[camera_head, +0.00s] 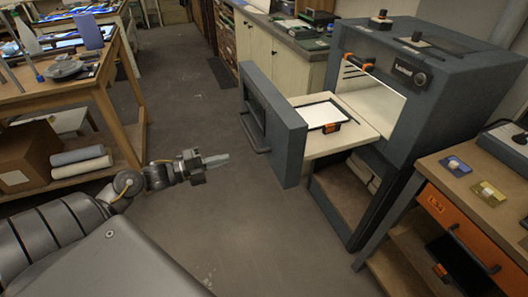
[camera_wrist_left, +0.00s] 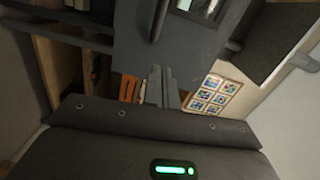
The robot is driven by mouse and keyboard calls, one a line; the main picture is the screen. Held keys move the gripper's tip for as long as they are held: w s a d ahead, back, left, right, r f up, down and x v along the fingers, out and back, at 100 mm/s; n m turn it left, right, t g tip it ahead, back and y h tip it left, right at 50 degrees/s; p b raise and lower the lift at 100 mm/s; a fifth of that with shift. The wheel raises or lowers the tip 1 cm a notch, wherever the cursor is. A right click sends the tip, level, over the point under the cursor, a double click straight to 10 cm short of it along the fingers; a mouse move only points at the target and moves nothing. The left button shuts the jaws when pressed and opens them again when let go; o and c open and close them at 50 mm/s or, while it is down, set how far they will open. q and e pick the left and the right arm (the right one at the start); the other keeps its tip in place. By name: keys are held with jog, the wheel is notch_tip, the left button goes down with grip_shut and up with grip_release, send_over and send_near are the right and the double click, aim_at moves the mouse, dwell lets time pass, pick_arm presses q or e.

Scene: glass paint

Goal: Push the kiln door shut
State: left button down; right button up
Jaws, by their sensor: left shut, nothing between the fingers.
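The kiln (camera_head: 395,90) is a blue-grey cabinet at the right of the head view. Its door (camera_head: 291,150) is a thick upright blue-grey panel, standing out from the kiln body at the front of a pulled-out pale shelf (camera_head: 367,135). A bar handle (camera_head: 254,137) is on the door's outer face. My left gripper (camera_head: 222,159) is shut and empty, pointing right toward the door, and appears apart from it. In the left wrist view the shut fingers (camera_wrist_left: 160,87) show below a grey panel (camera_wrist_left: 185,45), probably the door. My right gripper is out of view.
A white sheet (camera_head: 322,113) with a dark and orange edge piece lies on the shelf. A wooden workbench (camera_head: 115,60) stands at the left. An orange-drawer bench (camera_head: 460,235) stands at the right front. The grey floor (camera_head: 195,95) between them is clear.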

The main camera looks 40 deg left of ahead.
pick_arm(q)
notch_tip(320, 180, up, 2)
jog(key=d+m+h, duration=0.1)
jog(key=p, duration=0.4)
send_near(274, 144)
jog(key=x, duration=0.5)
jog(key=shift+w+a+r, duration=0.1)
jog(key=shift+w+r, duration=0.05)
jog(key=shift+p+x, duration=0.3)
jog(key=shift+x, duration=0.6)
jog(key=shift+f, duration=0.2)
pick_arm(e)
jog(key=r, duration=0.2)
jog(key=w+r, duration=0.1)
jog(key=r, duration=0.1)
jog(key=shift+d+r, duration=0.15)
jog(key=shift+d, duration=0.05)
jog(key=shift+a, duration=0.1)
